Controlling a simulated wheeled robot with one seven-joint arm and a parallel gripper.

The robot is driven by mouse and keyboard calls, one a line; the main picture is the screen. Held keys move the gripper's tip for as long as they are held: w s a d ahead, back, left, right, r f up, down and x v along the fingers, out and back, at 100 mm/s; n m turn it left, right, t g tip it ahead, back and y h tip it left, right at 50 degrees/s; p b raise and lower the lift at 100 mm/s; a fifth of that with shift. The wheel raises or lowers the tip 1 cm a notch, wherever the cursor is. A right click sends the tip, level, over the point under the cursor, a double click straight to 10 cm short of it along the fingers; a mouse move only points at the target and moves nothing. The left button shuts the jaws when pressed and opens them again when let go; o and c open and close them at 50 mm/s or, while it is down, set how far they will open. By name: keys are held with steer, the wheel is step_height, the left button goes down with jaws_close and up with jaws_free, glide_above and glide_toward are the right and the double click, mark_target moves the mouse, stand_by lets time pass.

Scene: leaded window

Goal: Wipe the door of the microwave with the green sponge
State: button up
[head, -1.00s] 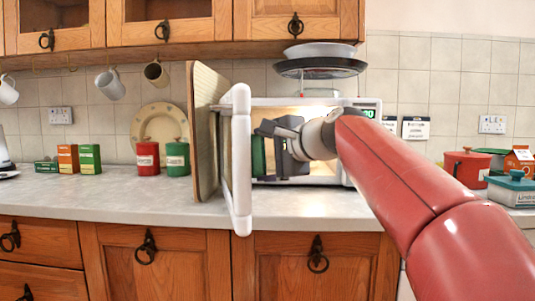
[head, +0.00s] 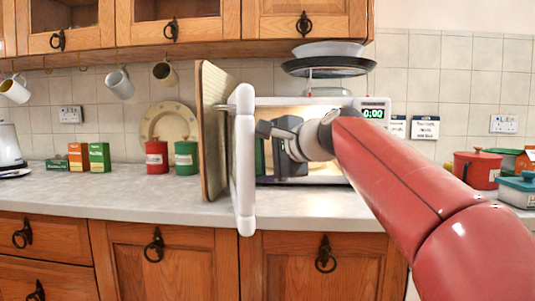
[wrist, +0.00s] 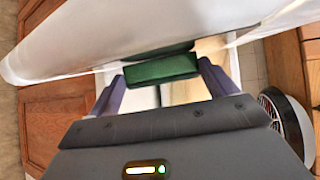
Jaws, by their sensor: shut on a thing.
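The microwave (head: 368,103) stands on the counter with its white-edged door (head: 245,160) swung open toward me. My gripper (wrist: 160,80) is shut on the green sponge (wrist: 160,68), which lies across between its two fingers in the wrist view. In the head view my gripper (head: 268,150) is at the open microwave front, just right of the door, and the sponge is mostly hidden there. In the wrist view the pale door (wrist: 150,35) fills the top, right by the sponge. I cannot tell whether the sponge touches it.
A wooden board (head: 212,130) stands upright just left of the door. Red (head: 156,157) and green (head: 186,157) canisters and a plate (head: 168,124) are farther left. A dark pan (head: 328,67) sits above the microwave. A red pot (head: 477,168) stands right. The front counter is clear.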

steer(key=shift+s+a, duration=0.3)
steer(key=shift+a, duration=0.65)
steer(key=shift+p, duration=0.3)
steer(key=shift+w+a+p, duration=0.1)
steer(key=shift+w+a, duration=0.15)
steer(key=shift+w, duration=0.4)
steer(key=shift+w+a+p, duration=0.1)
steer(key=shift+w+a, duration=0.1)
steer(key=shift+w, duration=0.4)
steer(key=shift+w+a+p, duration=0.1)
steer(key=shift+w+a, duration=0.15)
steer(key=shift+w, duration=0.4)
steer(key=shift+a, duration=0.1)
